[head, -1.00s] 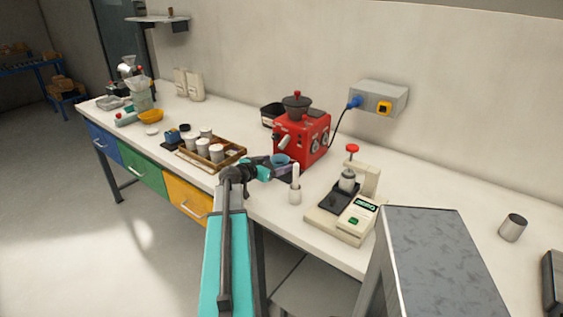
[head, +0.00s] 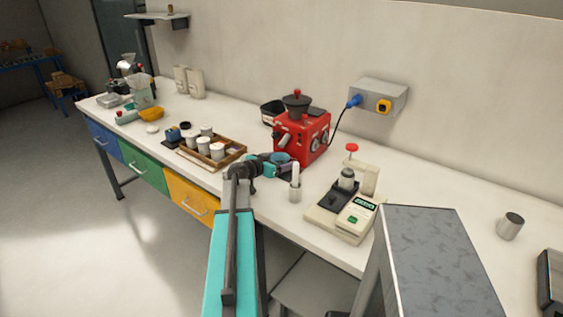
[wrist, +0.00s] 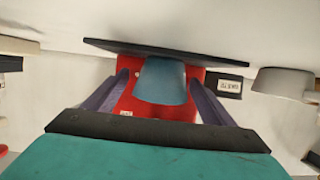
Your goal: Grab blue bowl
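The blue bowl (wrist: 161,82) is between the two purple fingers of my gripper (wrist: 162,84) in the wrist view. Red shows in gaps between the bowl and the fingers, so the gripper looks open around it and not closed on it. In the head view, my gripper (head: 281,165) is low in front of the red grinder (head: 312,138). The bowl is small there and mostly hidden by the gripper. Whether the bowl rests on something cannot be told.
A white cylinder with a stick (head: 295,187) stands close to the right of my gripper. A wooden tray of white cups (head: 234,156) lies to its left. A beige press-like device (head: 337,224) stands further right. A black flat edge (wrist: 165,50) crosses the wrist view above the bowl.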

